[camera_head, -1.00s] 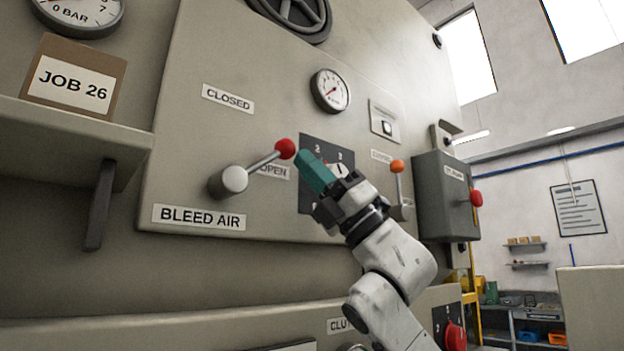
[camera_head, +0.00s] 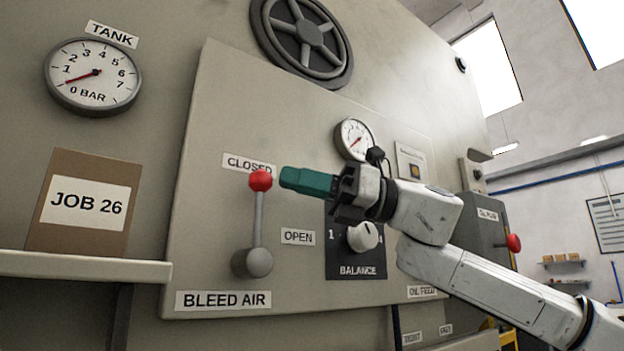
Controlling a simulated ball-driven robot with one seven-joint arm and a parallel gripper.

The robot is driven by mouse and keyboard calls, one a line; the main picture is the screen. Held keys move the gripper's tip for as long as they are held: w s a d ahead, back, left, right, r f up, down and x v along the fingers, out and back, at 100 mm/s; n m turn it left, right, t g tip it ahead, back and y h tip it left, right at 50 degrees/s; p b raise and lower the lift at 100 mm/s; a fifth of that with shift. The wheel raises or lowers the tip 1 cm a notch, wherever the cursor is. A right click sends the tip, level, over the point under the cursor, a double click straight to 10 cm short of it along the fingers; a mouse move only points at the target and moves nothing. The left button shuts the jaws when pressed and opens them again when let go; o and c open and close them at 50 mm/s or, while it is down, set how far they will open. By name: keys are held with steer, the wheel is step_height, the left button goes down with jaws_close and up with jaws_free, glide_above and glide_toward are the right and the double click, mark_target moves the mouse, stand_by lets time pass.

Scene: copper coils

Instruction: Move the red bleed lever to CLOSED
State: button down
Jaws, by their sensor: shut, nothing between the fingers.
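The bleed lever has a red ball (camera_head: 261,181) on a grey rod (camera_head: 258,222) and a round grey hub (camera_head: 252,262). It points almost straight up, its ball at the lower edge of the CLOSED label (camera_head: 249,165) and partly in front of it. The OPEN label (camera_head: 298,237) is to the right, clear of the rod. The BLEED AIR label (camera_head: 223,300) is below the hub. My gripper (camera_head: 284,179), with teal fingers, is shut and empty just right of the red ball. I cannot tell whether it touches the ball.
The BALANCE knob (camera_head: 363,237) sits below my gripper, and a small gauge (camera_head: 355,139) is above it. A handwheel (camera_head: 302,40) is higher up. A shelf (camera_head: 85,266) with a JOB 26 box (camera_head: 90,204) stands at left.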

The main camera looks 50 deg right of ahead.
steer(key=shift+w+a+r, duration=0.15)
steer(key=shift+a+r, duration=0.1)
steer(key=shift+a, duration=0.3)
steer(key=shift+a, duration=0.25)
